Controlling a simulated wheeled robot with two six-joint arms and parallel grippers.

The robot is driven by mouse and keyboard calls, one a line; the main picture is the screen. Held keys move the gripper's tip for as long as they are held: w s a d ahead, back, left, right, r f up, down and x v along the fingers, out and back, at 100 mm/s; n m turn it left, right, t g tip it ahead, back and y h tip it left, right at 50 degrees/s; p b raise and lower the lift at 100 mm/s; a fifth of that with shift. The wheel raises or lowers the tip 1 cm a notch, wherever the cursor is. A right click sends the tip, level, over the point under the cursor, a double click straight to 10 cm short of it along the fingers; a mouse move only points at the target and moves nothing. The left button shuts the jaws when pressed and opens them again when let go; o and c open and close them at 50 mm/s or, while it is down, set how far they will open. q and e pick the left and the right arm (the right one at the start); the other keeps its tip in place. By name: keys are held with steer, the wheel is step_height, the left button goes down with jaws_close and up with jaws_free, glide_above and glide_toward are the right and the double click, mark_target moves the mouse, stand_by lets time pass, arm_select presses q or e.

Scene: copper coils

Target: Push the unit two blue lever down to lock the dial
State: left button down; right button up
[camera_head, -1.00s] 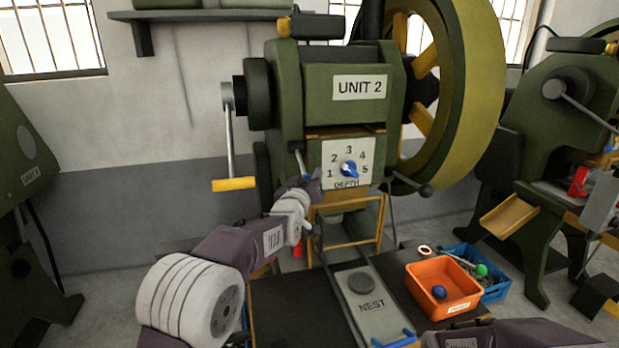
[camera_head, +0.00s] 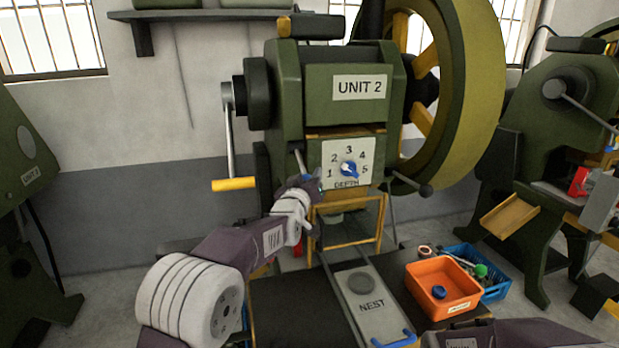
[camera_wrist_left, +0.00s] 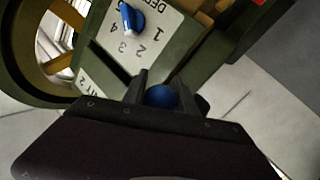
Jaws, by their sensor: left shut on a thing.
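The Unit 2 machine (camera_head: 343,60) stands in the middle of the head view. Its white depth dial (camera_head: 338,151) carries a blue pointer knob (camera_head: 349,169). A grey lever rod (camera_head: 299,160) comes down just left of the dial. My left gripper (camera_head: 314,184) is at the rod's lower end, below and left of the dial. In the left wrist view a round blue lever knob (camera_wrist_left: 160,97) sits between the fingers of my left gripper (camera_wrist_left: 160,90), which is shut on it. The fingers partly hide the knob.
A crank with a yellow handle (camera_head: 234,184) hangs left of the machine. A yellow frame (camera_head: 350,228) stands under the dial. The nest plate (camera_head: 373,308), orange bin (camera_head: 425,274) and blue crate (camera_head: 496,292) lie below, to the right. A big flywheel (camera_head: 480,90) is at the right.

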stand_by(0.3)
arm_select(q)
steer(key=w+f+t+b, duration=0.1)
steer(key=b, duration=0.2)
steer(key=w+a+f+m+t+h+b, duration=0.1)
steer(key=w+f+b, duration=0.1)
steer(key=b, duration=0.2)
steer(key=w+f+m+t+b, duration=0.1)
steer(key=b, duration=0.2)
steer(key=shift+w+a+f+t+b, duration=0.15)
steer(key=shift+a+f+t+b, duration=0.15)
steer(key=shift+r, duration=0.1)
stand_by(0.3)
steer(key=c, duration=1.1)
jaws_free()
steer(key=shift+w, duration=0.1)
steer(key=shift+c, duration=0.2)
steer(key=shift+o, duration=0.7)
steer(key=shift+w+a, duration=0.1)
